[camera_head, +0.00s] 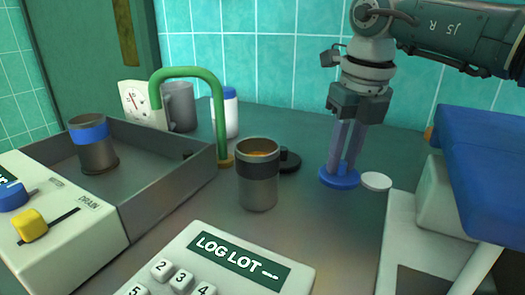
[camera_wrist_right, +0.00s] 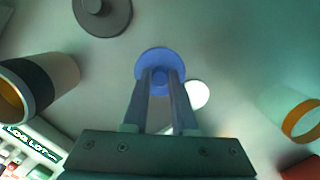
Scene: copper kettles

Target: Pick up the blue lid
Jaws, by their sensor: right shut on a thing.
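The blue lid (camera_head: 340,178) is a flat disc on the grey counter, right of the metal cup in the head view. It also shows in the right wrist view (camera_wrist_right: 159,58), with a small knob in its middle. My right gripper (camera_head: 342,168) points straight down over it, its two fingers shut on the lid's knob. In the wrist view the fingertips (camera_wrist_right: 160,75) meet the knob from both sides. The lid looks to be at or very near the counter; I cannot tell whether it touches. My left gripper is not in view.
A white disc (camera_head: 376,181) lies beside the blue lid. A metal cup (camera_head: 258,190) with a dark band stands to the left, with a black lid (camera_head: 289,162) behind it. A blue-banded cup (camera_head: 93,150) stands in the grey tray (camera_head: 150,200). A keypad panel (camera_head: 225,262) is in front.

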